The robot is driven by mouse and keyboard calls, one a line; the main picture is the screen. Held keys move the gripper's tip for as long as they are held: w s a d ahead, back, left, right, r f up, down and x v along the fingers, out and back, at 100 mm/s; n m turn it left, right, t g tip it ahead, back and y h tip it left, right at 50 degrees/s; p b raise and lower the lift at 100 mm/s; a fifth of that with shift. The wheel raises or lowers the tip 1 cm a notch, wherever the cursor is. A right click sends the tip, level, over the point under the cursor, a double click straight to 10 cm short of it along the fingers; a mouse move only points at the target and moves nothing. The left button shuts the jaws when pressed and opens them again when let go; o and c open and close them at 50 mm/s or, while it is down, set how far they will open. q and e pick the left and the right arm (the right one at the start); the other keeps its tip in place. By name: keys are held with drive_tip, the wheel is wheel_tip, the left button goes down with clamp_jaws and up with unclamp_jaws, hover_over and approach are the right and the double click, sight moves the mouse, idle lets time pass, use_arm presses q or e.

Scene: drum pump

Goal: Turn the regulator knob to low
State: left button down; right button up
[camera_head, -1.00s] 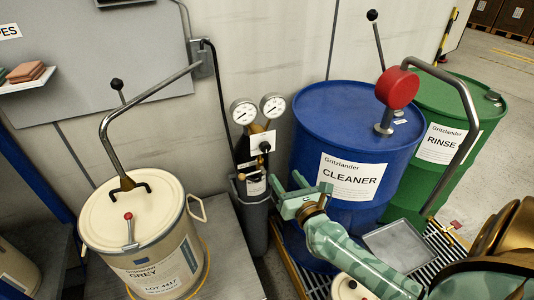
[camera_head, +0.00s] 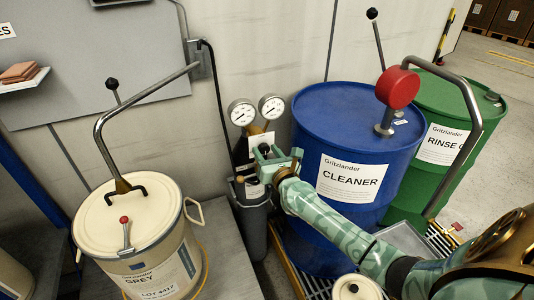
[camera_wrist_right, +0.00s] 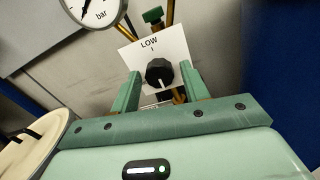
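The regulator knob (camera_wrist_right: 159,73) is black and sits on a white plate (camera_wrist_right: 150,54) marked LOW at its top. A white mark on the knob points down, away from LOW. In the head view the knob (camera_head: 264,148) is partly hidden by my right gripper (camera_head: 277,158). In the right wrist view my right gripper (camera_wrist_right: 160,76) is open, with one finger on each side of the knob. Gaps show between fingers and knob; I cannot tell how far the fingertips reach along it. My left gripper is not in view.
Two round gauges (camera_head: 257,108) sit just above the knob, against the wall. A blue CLEANER drum (camera_head: 345,125) stands close at the right, beside my right arm.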

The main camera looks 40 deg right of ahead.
drive_tip(key=c, duration=0.7)
drive_tip(key=shift+o, duration=0.2)
drive_tip(key=shift+n, duration=0.3)
